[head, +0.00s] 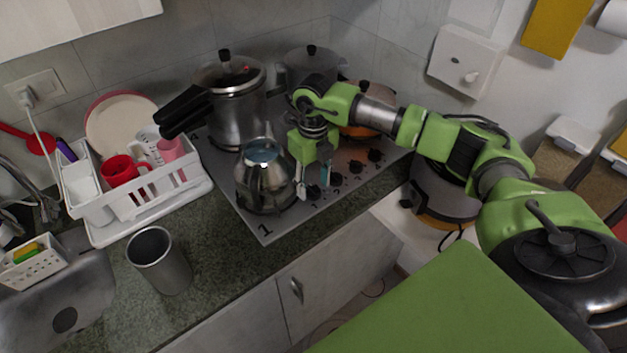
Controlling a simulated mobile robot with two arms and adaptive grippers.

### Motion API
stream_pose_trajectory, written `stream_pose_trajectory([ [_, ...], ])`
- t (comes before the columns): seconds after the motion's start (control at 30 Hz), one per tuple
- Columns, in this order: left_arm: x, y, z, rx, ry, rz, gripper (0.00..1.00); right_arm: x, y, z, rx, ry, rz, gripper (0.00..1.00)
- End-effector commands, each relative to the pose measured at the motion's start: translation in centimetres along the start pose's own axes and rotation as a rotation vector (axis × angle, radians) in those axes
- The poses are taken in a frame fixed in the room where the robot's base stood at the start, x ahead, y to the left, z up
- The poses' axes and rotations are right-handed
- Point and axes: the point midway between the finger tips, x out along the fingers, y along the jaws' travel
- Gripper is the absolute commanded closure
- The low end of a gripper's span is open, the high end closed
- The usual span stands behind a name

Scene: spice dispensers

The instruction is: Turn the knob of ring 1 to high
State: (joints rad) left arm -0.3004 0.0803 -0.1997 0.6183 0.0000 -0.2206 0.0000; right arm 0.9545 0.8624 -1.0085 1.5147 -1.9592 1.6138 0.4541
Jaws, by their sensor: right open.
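The lower-left end of the row is partly hidden by my right gripper (313,186). That gripper points down over this end, open, with its fingertips close to the knobs; I cannot tell whether they touch one. A shiny kettle (264,180) stands on the front left ring, just left of the gripper. My left gripper is not in view.
A pressure cooker (238,105) with a long black handle stands behind the kettle. An orange pot (362,125) and a grey pot (308,62) stand farther back. A dish rack (142,205) and a metal cup (160,262) are left. The counter before the cooktop is clear.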

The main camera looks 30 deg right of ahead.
Motion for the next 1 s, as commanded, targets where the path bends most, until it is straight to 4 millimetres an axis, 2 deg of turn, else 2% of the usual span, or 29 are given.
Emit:
stream_pose_trajectory([
  [0.37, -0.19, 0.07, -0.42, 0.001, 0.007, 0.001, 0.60, 0.79, -0.01, 0.01, 0.000, -0.001, 0.000, 0.57],
  [0.4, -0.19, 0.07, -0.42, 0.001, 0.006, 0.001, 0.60, 0.78, -0.01, 0.01, 0.000, -0.001, 0.000, 0.62],
  [0.53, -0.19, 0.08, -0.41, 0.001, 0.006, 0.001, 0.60, 0.76, -0.01, 0.01, 0.000, -0.001, 0.000, 0.95],
  [0.8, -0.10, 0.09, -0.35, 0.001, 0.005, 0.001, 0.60, 0.77, -0.02, 0.01, 0.011, -0.001, 0.000, 0.95],
  [1.0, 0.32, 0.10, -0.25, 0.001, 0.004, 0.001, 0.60, 0.83, -0.03, 0.01, 0.083, -0.001, 0.000, 0.95],
])
